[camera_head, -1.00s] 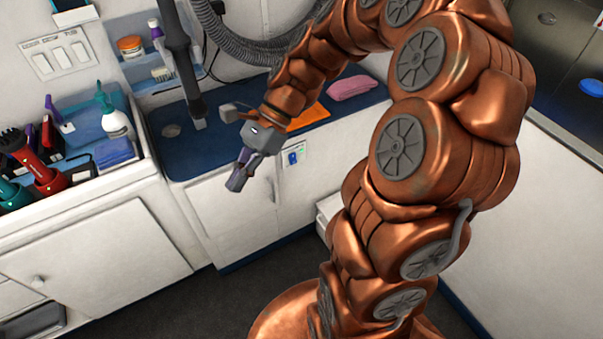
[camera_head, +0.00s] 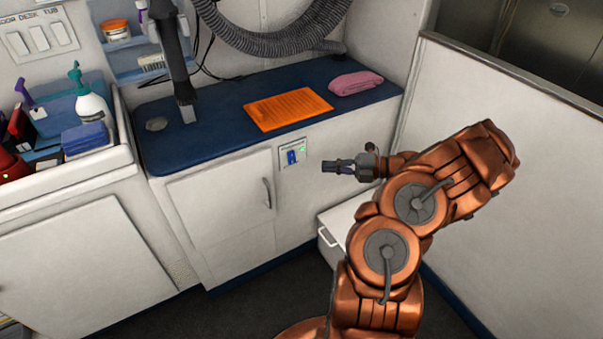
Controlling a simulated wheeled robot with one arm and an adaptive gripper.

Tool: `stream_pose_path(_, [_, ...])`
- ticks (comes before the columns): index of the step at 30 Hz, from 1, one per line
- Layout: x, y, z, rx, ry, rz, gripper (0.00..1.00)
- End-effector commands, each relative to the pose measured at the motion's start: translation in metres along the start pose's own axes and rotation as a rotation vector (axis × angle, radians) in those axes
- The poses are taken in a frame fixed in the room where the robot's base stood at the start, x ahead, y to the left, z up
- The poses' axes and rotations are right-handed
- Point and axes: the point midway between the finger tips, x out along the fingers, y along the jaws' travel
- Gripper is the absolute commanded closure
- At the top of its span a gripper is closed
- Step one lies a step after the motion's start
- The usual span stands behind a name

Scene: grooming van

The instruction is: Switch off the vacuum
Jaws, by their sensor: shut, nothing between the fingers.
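A switch plate (camera_head: 293,154) is set in the front of the white cabinet, just under the blue countertop. It has a blue rocker (camera_head: 292,157) and a small lit green light (camera_head: 302,150). A grey ribbed vacuum hose (camera_head: 285,38) loops along the wall above the counter. A dark wand with a flat nozzle (camera_head: 187,110) hangs down to the counter. My gripper (camera_head: 326,166) is shut and empty, to the right of the switch plate, with its fingertips pointing left toward it. A gap shows between them in the picture; the depth between them is hard to tell.
An orange sheet (camera_head: 288,108) and a folded pink cloth (camera_head: 356,83) lie on the blue countertop (camera_head: 225,125). The cabinet door has a handle (camera_head: 267,193). A white drawer unit (camera_head: 335,232) stands below my gripper. Wall switches (camera_head: 42,40) are at upper left.

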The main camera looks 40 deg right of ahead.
Motion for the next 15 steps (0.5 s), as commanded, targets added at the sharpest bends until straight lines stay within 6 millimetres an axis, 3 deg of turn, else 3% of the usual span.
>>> stream_pose_path(1, [-0.009, -0.018, 0.004, 0.047, -0.032, 0.007, 1.0])
stream_pose_path(4, [-0.021, -0.031, 0.009, 0.107, -0.068, 0.016, 1.0])
stream_pose_path(15, [-0.027, -0.035, 0.012, 0.135, -0.086, 0.02, 1.0])
